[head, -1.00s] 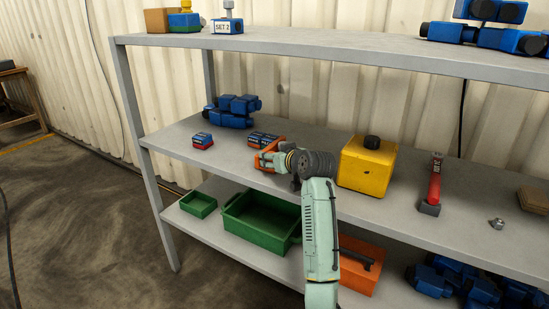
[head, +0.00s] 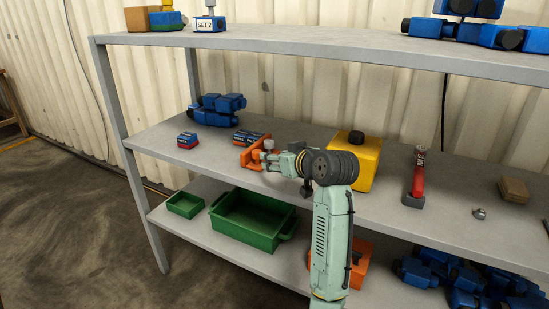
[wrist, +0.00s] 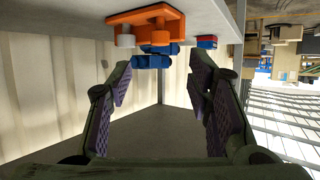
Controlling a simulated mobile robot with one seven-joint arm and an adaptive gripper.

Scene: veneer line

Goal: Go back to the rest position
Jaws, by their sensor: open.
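My arm reaches over the middle shelf (head: 400,205) from the front, and my gripper (head: 257,158) points left in the head view. It is close to an orange holder (head: 247,157), which it partly hides. In the wrist view my gripper (wrist: 160,92) is open, with its fingers wide apart and nothing between them. Whether any finger touches the holder or shelf cannot be told.
A yellow box (head: 367,165) stands close behind my wrist. A red-handled tool (head: 419,175) and a nut (head: 479,214) are to the right. A red-and-blue box (head: 187,140) and blue parts (head: 218,108) are left. Green bins (head: 250,220) are below; the upper shelf (head: 330,50) is overhead.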

